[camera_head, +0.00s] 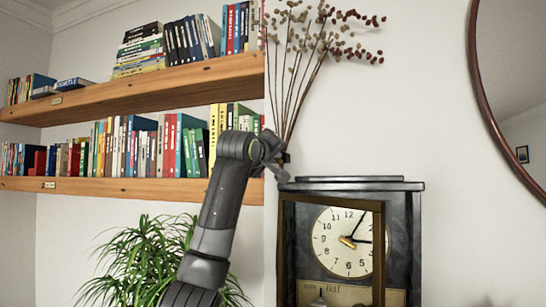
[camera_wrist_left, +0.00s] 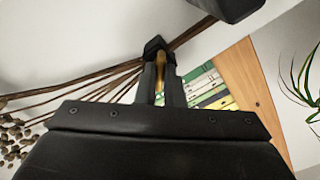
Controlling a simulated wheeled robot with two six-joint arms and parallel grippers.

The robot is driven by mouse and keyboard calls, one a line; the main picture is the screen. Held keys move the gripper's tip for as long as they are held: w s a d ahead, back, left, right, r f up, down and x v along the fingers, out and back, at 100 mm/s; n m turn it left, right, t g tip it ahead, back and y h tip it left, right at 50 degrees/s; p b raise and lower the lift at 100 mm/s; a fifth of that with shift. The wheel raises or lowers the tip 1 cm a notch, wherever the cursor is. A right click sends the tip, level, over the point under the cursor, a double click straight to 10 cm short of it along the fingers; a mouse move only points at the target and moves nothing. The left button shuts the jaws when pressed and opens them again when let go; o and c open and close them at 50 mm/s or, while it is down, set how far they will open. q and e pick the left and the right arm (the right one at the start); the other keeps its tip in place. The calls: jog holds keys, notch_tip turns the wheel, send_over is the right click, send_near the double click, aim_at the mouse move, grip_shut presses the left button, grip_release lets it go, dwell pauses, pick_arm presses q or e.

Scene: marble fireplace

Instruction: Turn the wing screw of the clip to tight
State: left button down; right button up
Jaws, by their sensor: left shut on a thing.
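The clip (camera_head: 286,158) is a small dark piece at the base of the dried stems in the head view, just above the clock. In the left wrist view the dark clip (camera_wrist_left: 155,45) sits where the stems come together, beyond my fingertips. My left gripper (camera_head: 278,165) reaches it from the left. In the left wrist view my left gripper (camera_wrist_left: 164,88) is shut on a narrow brass-coloured piece, the wing screw (camera_wrist_left: 160,73). The fingers hide its sides, so I cannot tell its turn angle. My right gripper is not in view.
A dark clock (camera_head: 350,187) stands just below and right of my left gripper. Dried stems with berries (camera_head: 300,70) spread upward. Book-filled wooden shelves (camera_head: 120,188) are behind at left, with a green plant (camera_head: 145,260) below. A round mirror (camera_head: 520,100) hangs at right.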

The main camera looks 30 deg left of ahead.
pick_arm(q)
jog(key=m+p, duration=0.2)
jog(key=m, duration=0.7)
jog(key=shift+f, duration=0.1)
dwell(0.4)
jog(key=c, duration=1.5)
grip_release()
jog(key=shift+c, duration=0.2)
jog(key=shift+s, duration=0.15)
